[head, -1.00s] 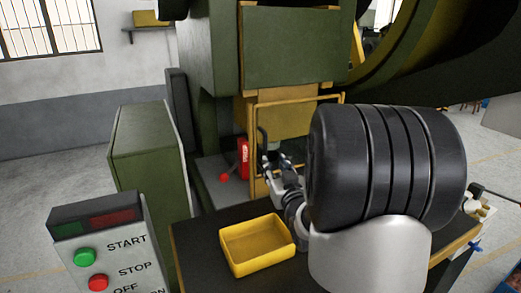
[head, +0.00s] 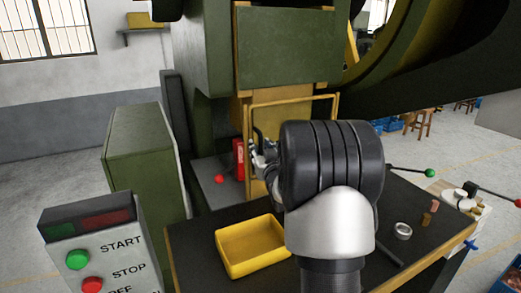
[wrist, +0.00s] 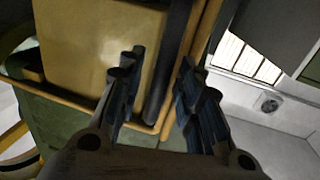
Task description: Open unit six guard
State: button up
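The unit guard is a yellow frame (head: 292,100) on the front of the green press; its lower part is hidden behind my arm in the head view. A dark upright handle (head: 257,138) sits at its left side. In the wrist view the guard's yellow bar (wrist: 204,45) runs beside the dark handle bar (wrist: 172,75). My gripper (wrist: 158,72) is open, with the dark bar showing between its two fingers; I cannot tell whether they touch it. In the head view my gripper (head: 262,158) is close to the handle, partly hidden by my arm.
A black table with a yellow tray (head: 256,248) lies in front of the press. A metal ring (head: 402,231) and small copper pieces (head: 430,212) are on its right. A START/STOP control panel (head: 100,245) stands at the lower left. A red box (head: 238,158) stands left of the guard.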

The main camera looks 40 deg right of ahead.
grip_shut()
dwell(0.6)
